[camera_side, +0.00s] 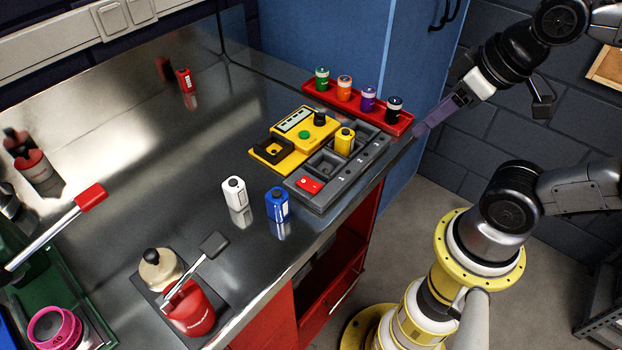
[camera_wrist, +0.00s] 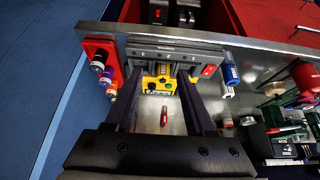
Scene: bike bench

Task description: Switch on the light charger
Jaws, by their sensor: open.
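The grey charger (camera_side: 375,163) lies near the bench's front right edge, with several compartments in a row. A yellow cell (camera_side: 345,141) stands in one compartment; another looks empty. A red switch (camera_side: 309,185) with a small white mark sits at the charger's near end; it also shows in the wrist view (camera_wrist: 208,71). Whether it is pressed I cannot tell. My gripper (camera_side: 420,130) has purple-grey fingers, open and empty, off the bench's right end, apart from the charger. In the wrist view the charger (camera_wrist: 175,48) lies beyond the fingertips.
A yellow device (camera_side: 290,140) with a display, green button and black knob stands behind the charger. A red tray (camera_side: 318,95) holds several coloured cylinders. White (camera_side: 234,191) and blue (camera_side: 278,205) cells stand left of the charger. A red pot (camera_side: 190,310) is at front left.

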